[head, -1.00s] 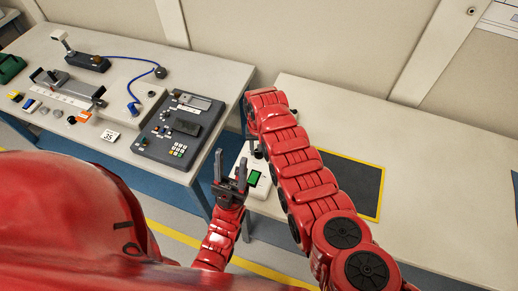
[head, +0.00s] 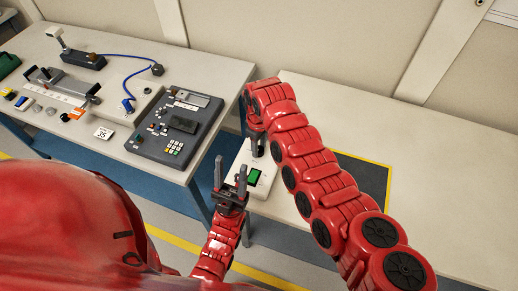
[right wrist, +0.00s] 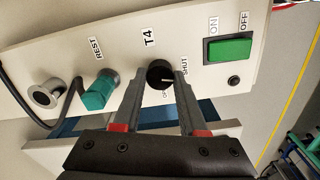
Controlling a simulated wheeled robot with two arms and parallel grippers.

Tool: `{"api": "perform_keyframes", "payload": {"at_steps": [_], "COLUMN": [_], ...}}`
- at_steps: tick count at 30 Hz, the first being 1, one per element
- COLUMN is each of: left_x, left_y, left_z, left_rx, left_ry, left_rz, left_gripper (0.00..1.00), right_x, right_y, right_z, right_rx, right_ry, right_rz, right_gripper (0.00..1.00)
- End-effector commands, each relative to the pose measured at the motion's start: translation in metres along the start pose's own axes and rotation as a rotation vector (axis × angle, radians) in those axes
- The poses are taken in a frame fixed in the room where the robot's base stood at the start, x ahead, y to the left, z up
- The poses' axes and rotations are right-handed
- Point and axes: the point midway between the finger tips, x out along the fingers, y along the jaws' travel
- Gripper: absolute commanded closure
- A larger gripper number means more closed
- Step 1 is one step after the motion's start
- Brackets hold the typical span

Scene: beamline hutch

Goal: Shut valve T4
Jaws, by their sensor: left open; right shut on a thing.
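Valve T4 is a small black round knob (right wrist: 160,74) on a white panel (right wrist: 110,22), beside its "T4" label. A short white mark on the knob points roughly right, toward the side with the "SHUT" label (right wrist: 185,63); the label on the other side is partly hidden. My right gripper (right wrist: 158,82) has one finger on each side of the knob and is shut on it. In the head view my right gripper (head: 257,143) reaches down onto the panel (head: 238,164). My left gripper (head: 231,176) is open and empty, in front of the panel.
A green ON/OFF switch (right wrist: 229,48) sits right of the knob. A teal plug (right wrist: 98,92) labelled REST and a metal socket (right wrist: 46,94) sit left. A grey control box (head: 175,126) stands on the left table. The right table (head: 440,150) is mostly clear.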

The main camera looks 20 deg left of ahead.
Motion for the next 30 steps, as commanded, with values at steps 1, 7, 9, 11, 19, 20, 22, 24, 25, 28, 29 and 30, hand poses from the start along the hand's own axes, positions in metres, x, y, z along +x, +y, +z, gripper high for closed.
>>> {"api": "perform_keyframes", "payload": {"at_steps": [1,7,9,11,19,20,22,24,25,28,29,30], "left_x": [-0.005,-0.013,-0.015,-0.017,-0.02,-0.02,-0.02,-0.02,-0.02,-0.02,-0.02,-0.02], "left_y": [0.0,0.001,0.001,0.001,0.001,0.001,0.001,0.001,0.001,0.001,0.001,0.001], "left_z": [0.001,0.002,0.003,0.003,0.003,0.003,0.003,0.003,0.003,0.003,0.003,0.003], "left_rx": [0.0,0.0,0.0,0.0,0.0,0.0,0.0,0.0,0.0,0.0,0.0,0.0], "left_ry": [0.0,0.0,0.0,0.0,0.0,0.0,0.0,0.0,0.0,0.0,0.0,0.0], "left_rz": [0.0,0.0,0.0,0.0,0.0,0.0,0.0,0.0,0.0,0.0,0.0,0.0], "left_gripper": [0.5,0.5,0.5,0.5,0.5,0.5,0.5,0.5,0.5,0.5,0.5,0.5], "right_x": [0.002,0.002,0.001,0.001,0.0,0.0,0.0,0.0,0.0,0.0,0.0,0.0], "right_y": [0.001,0.001,0.001,0.001,0.0,0.0,0.0,0.0,0.0,0.0,0.0,0.0], "right_z": [0.0,0.001,0.001,0.001,0.0,0.0,0.0,0.0,0.0,0.0,0.0,0.0], "right_rx": [-0.034,-0.163,-0.196,-0.22,-0.279,-0.282,-0.285,-0.286,-0.286,-0.285,-0.285,-0.285], "right_ry": [0.001,-0.003,-0.002,-0.002,-0.001,-0.001,-0.001,-0.001,-0.001,-0.001,-0.001,-0.001], "right_rz": [0.001,0.0,0.001,0.002,0.001,0.001,0.0,0.0,0.0,0.0,0.0,0.0], "right_gripper": [1.0,1.0,1.0,1.0,1.0,1.0,1.0,1.0,1.0,1.0,1.0,1.0]}}
